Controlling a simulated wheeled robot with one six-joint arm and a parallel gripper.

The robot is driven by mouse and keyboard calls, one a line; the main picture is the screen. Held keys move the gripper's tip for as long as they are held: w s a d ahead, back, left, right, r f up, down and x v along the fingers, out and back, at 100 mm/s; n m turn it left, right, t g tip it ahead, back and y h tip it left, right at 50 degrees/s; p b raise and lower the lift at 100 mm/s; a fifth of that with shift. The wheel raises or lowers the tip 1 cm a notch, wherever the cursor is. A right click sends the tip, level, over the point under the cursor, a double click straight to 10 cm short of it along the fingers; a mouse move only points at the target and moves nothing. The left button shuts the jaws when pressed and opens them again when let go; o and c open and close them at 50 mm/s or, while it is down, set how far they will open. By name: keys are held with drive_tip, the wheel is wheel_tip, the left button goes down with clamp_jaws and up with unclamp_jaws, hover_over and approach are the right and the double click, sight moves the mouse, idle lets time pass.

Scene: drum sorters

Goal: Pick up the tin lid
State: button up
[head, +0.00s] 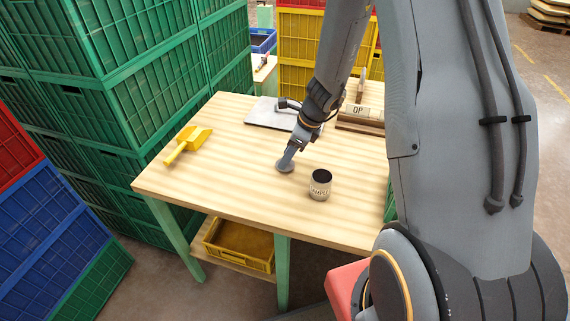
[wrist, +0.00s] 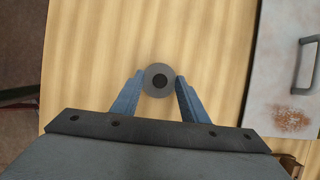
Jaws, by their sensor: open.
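The tin lid (head: 285,165) is a small grey disc lying flat on the wooden table. In the wrist view the lid (wrist: 159,80) is round and grey with a dark spot at its centre. My gripper (head: 290,158) is low over the table at the lid. In the wrist view its two blue-grey fingers (wrist: 159,84) stand on either side of the lid, with the fingertips close to its edges. I cannot tell whether they touch it. The label-wrapped tin (head: 320,185) stands upright on the table, to the right of the lid, with a dark top.
The wooden table (head: 230,130) has a yellow scoop (head: 188,143) at the left. A pale metal plate with a handle (head: 268,114) lies behind my gripper; its handle also shows in the wrist view (wrist: 303,68). A wooden block marked OP (head: 358,112) is at the back right. Stacked green crates (head: 135,60) stand left.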

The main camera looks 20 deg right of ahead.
clamp_jaws()
drive_tip(key=shift+r, duration=0.15)
